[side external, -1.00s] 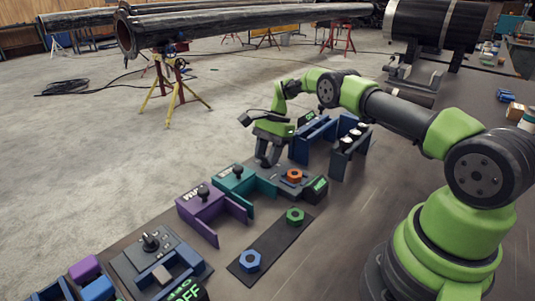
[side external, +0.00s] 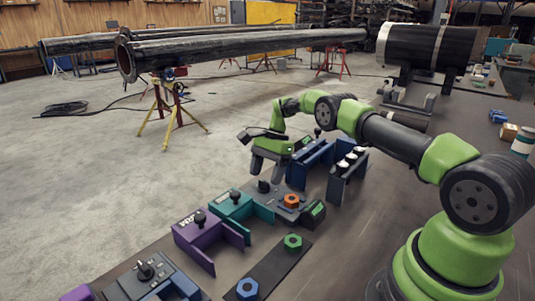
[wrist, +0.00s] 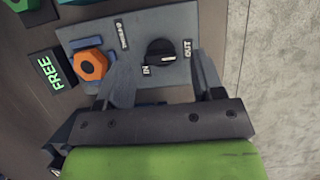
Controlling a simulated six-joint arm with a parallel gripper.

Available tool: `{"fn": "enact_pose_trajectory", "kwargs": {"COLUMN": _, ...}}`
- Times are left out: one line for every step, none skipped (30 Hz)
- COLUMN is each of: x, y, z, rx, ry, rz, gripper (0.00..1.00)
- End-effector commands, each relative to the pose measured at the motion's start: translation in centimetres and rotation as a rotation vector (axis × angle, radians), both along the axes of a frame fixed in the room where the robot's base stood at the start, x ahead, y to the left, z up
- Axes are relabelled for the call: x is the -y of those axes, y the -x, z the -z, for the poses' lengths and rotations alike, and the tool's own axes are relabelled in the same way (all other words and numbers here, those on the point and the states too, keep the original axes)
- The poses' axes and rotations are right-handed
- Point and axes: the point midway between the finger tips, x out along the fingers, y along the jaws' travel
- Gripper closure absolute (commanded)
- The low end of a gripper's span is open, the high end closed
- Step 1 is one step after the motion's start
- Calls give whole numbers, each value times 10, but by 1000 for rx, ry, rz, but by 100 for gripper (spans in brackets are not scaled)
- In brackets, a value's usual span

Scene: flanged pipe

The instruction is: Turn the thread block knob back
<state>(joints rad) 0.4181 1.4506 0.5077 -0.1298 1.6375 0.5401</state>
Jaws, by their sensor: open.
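The thread block is a grey plate (wrist: 125,45) with a black knob (wrist: 160,51) between the labels IN and OUT. A white mark on the knob lies on its right, toward the OUT side. An orange hex nut (wrist: 91,65) sits on the plate, left of the knob in the wrist view. A display beside it (wrist: 54,68) reads FREE in green. In the side view the knob (side external: 263,186) stands just below my gripper (side external: 268,170). My gripper (wrist: 165,82) is open and empty, its fingers apart and clear of the knob.
A teal bracket (side external: 236,208) and a purple bracket (side external: 200,232) stand to the left. Blue (side external: 311,158) and dark upright holders (side external: 346,175) stand behind to the right. A dark strip (side external: 270,268) with green and blue nuts lies in front.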

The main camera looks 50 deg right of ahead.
Motion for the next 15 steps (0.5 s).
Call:
{"fn": "enact_pose_trajectory", "kwargs": {"x": 5, "y": -1, "z": -10, "rx": 5, "ry": 2, "rz": 2, "gripper": 38}}
{"fn": "enact_pose_trajectory", "kwargs": {"x": 7, "y": -1, "z": -15, "rx": 5, "ry": 3, "rz": 0, "gripper": 38}}
{"fn": "enact_pose_trajectory", "kwargs": {"x": 10, "y": -1, "z": -23, "rx": 6, "ry": 3, "rz": 1, "gripper": 38}}
{"fn": "enact_pose_trajectory", "kwargs": {"x": 13, "y": -1, "z": -29, "rx": 6, "ry": 3, "rz": 2, "gripper": 38}}
{"fn": "enact_pose_trajectory", "kwargs": {"x": 14, "y": -1, "z": -37, "rx": 6, "ry": 3, "rz": 1, "gripper": 38}}
{"fn": "enact_pose_trajectory", "kwargs": {"x": 13, "y": -1, "z": -47, "rx": 5, "ry": 3, "rz": 0, "gripper": 38}}
{"fn": "enact_pose_trajectory", "kwargs": {"x": 12, "y": -1, "z": -54, "rx": 5, "ry": 3, "rz": 0, "gripper": 38}}
{"fn": "enact_pose_trajectory", "kwargs": {"x": 12, "y": -1, "z": -61, "rx": 5, "ry": 3, "rz": 0, "gripper": 38}}
{"fn": "enact_pose_trajectory", "kwargs": {"x": 12, "y": -1, "z": -69, "rx": 5, "ry": 3, "rz": 0, "gripper": 38}}
{"fn": "enact_pose_trajectory", "kwargs": {"x": 12, "y": -1, "z": -75, "rx": 4, "ry": 2, "rz": 0, "gripper": 38}}
{"fn": "enact_pose_trajectory", "kwargs": {"x": 12, "y": 0, "z": -80, "rx": 5, "ry": 4, "rz": 0, "gripper": 38}}
{"fn": "enact_pose_trajectory", "kwargs": {"x": 12, "y": 0, "z": -83, "rx": 3, "ry": 2, "rz": -1, "gripper": 38}}
{"fn": "enact_pose_trajectory", "kwargs": {"x": 12, "y": 0, "z": -86, "rx": 3, "ry": 3, "rz": -1, "gripper": 38}}
{"fn": "enact_pose_trajectory", "kwargs": {"x": 12, "y": 0, "z": -88, "rx": 3, "ry": 2, "rz": -1, "gripper": 38}}
{"fn": "enact_pose_trajectory", "kwargs": {"x": 12, "y": 0, "z": -91, "rx": 2, "ry": 2, "rz": -1, "gripper": 38}}
